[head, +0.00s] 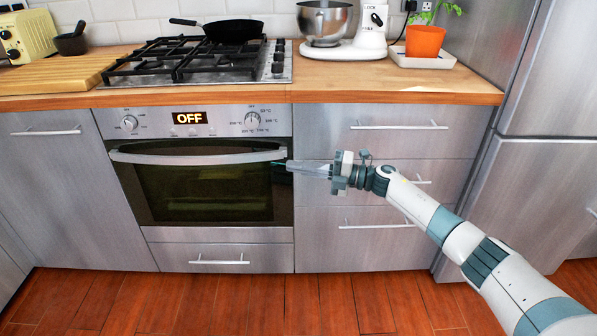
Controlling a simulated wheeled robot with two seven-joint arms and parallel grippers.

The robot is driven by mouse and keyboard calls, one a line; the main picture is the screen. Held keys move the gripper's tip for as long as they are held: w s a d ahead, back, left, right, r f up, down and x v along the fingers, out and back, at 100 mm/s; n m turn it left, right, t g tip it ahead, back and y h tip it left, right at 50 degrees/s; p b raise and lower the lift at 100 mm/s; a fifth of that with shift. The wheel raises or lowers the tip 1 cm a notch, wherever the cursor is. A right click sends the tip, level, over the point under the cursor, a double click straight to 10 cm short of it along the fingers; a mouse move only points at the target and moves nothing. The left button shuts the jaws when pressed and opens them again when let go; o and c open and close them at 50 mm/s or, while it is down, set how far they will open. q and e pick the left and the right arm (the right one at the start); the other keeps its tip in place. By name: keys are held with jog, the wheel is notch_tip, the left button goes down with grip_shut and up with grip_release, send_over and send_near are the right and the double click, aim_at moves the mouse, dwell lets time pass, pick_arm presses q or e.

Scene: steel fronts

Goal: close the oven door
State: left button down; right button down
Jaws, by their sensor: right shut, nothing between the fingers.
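The oven (120,133) is built into the counter under the hob, with an OFF display and two knobs. Its door (205,195) has a dark glass window and stands upright, looking flush with the front. The curved steel door handle (198,157) runs across the door's top. My right gripper (290,165) is shut and empty, its fingertips at the right end of the handle, by the door's right edge. I cannot tell whether they touch it. My left gripper is not in view.
Steel drawers (380,146) with bar handles are right of the oven, behind my right arm. A fridge (535,180) stands at the far right. A pan (232,29) sits on the hob, and a mixer (345,35) on the counter. The wooden floor (190,300) in front is clear.

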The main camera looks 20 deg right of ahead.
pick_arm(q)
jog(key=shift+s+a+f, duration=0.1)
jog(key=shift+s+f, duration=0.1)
pick_arm(e)
jog(key=v, duration=1)
jog(key=shift+r, duration=0.15)
jog(key=shift+s, duration=0.15)
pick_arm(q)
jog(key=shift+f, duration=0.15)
